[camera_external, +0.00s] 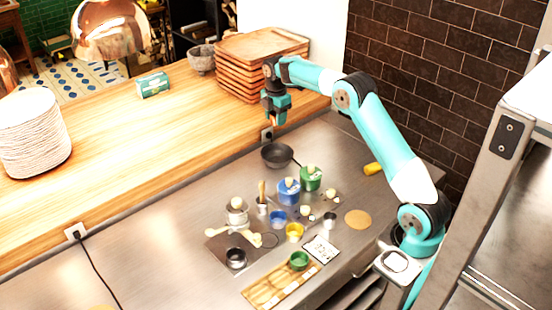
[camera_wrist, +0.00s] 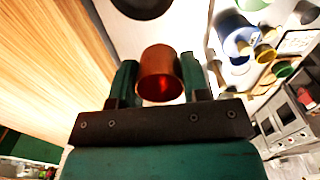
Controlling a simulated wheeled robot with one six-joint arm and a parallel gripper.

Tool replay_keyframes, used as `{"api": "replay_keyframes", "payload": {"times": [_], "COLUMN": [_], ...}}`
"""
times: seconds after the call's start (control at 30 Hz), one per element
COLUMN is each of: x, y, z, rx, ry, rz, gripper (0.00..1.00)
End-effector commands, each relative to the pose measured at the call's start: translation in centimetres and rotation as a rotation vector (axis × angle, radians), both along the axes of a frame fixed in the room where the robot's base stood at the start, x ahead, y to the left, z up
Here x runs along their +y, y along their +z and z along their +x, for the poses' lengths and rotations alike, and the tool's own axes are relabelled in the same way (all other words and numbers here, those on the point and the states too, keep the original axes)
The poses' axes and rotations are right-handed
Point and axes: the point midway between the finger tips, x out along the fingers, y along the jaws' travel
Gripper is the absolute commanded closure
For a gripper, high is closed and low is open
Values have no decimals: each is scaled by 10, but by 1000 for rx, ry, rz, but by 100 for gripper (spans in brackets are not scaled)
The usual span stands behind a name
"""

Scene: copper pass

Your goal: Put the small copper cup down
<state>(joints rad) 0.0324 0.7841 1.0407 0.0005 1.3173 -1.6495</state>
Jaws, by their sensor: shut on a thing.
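The small copper cup (camera_wrist: 160,73) is between the two fingers of my gripper in the wrist view, with its reddish inside partly showing. My gripper (camera_external: 275,119) is shut on it. In the external view the gripper hangs fingers down, near the back edge of the steel counter (camera_external: 185,205), beside the wooden ledge.
A dark pan (camera_external: 277,155) sits on the counter just in front of my gripper. Blue (camera_external: 289,193) and green (camera_external: 311,179) containers and several small bowls crowd the middle. Stacked wooden trays (camera_external: 240,75) stand on the ledge (camera_external: 150,130). The counter's left part is mostly clear.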

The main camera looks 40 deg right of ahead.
Motion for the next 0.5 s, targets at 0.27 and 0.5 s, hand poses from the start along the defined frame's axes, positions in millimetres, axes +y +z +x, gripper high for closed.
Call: {"api": "replay_keyframes", "payload": {"times": [0.27,0.5], "x": [78,88], "y": [-3,-35], "z": [26,27], "rx": [-1,5], "ry": [-37,-46], "rz": [0,-1], "gripper": [80,80]}}
